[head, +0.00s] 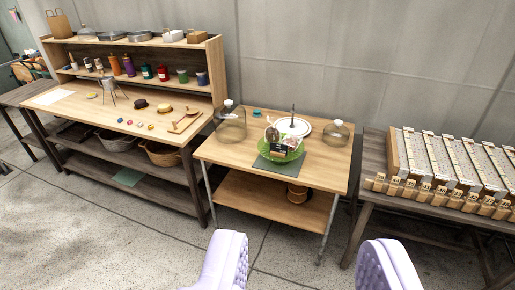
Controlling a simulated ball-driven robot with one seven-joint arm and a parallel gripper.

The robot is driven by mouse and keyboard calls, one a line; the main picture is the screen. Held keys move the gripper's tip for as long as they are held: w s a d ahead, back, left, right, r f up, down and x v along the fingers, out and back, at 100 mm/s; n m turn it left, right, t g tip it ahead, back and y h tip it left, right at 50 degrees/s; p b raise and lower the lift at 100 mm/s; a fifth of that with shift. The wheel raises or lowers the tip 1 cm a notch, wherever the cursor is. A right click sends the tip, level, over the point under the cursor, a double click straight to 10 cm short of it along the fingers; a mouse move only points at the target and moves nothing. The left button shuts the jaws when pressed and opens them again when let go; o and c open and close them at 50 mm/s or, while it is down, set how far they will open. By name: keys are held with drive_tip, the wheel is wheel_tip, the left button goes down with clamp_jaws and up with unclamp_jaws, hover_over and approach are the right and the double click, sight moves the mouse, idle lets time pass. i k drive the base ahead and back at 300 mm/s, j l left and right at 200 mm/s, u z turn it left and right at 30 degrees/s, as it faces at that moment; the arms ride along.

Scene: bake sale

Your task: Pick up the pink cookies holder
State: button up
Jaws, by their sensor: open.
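My gripper (304,240) shows at the bottom as two lavender padded fingers, spread wide and empty. It is well short of a light wooden table (225,150) in the middle. On that table a green dish (296,153) holds small items and a small dark sign, on a dark mat (266,167). A white plate (301,122) is behind it. A glass jar (231,122) stands at the table's left and a smaller one (337,134) at its right. I cannot tell which thing is the pink cookies holder; details in the dish are too small.
A wooden shelf unit (95,122) with bottles, jars and trays stands on the left. A dark table (377,160) on the right bears rows of packaged goods (437,160). A grey wall is behind. The concrete floor (120,240) in front is clear.

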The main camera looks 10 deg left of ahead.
sight(278, 154)
drive_tip(key=i+u, duration=0.15)
drive_tip(key=u, duration=0.3)
drive_tip(key=i+u, duration=0.15)
drive_tip(key=u, duration=0.3)
drive_tip(key=i+l+u, duration=0.4)
drive_tip(key=l, duration=0.25)
drive_tip(key=i+l+u, duration=0.35)
drive_tip(key=l, duration=0.45)
drive_tip(key=i+l, duration=0.15)
drive_tip(key=l, duration=0.2)
drive_tip(key=i+l, duration=0.15)
drive_tip(key=l, duration=0.2)
drive_tip(key=i+l, duration=0.15)
drive_tip(key=l, duration=0.15)
drive_tip(key=i+l, duration=0.15)
drive_tip(key=l, duration=0.2)
drive_tip(key=i+l+u, duration=0.1)
drive_tip(key=l, duration=0.25)
drive_tip(key=i+l, duration=0.2)
drive_tip(key=l, duration=0.15)
